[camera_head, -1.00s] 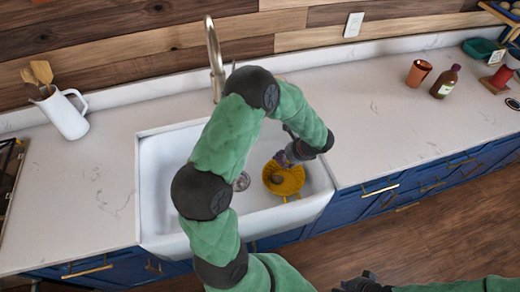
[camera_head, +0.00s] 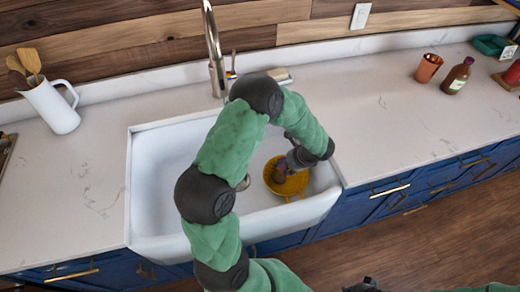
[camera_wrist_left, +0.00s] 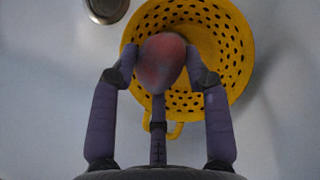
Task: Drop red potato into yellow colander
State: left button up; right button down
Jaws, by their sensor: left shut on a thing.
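The red potato (camera_wrist_left: 162,62) is held between the fingers of my left gripper (camera_wrist_left: 161,68) in the left wrist view. The yellow colander (camera_wrist_left: 240,50) lies behind it in that view, with its open, perforated bowl facing the camera. In the head view the colander (camera_head: 292,188) sits in the right part of the white sink, and my left gripper (camera_head: 280,170) points down at its left side. The potato cannot be made out there. The height of the potato over the colander is hard to judge. A dark tip of my right gripper (camera_head: 364,286) shows at the bottom edge; its fingers are unclear.
The white sink (camera_head: 150,190) is set in a pale counter, with a tall faucet (camera_head: 213,50) behind it. A drain (camera_wrist_left: 105,8) lies beside the colander. A white pitcher (camera_head: 52,108) with utensils stands left; a copper cup (camera_head: 428,68) and brown bottle (camera_head: 457,76) stand right.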

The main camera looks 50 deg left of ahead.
pick_arm(q)
jog(key=shift+f, duration=0.55)
jog(key=o, duration=1.2)
jog(key=shift+o, duration=0.2)
jog(key=v, duration=1.2)
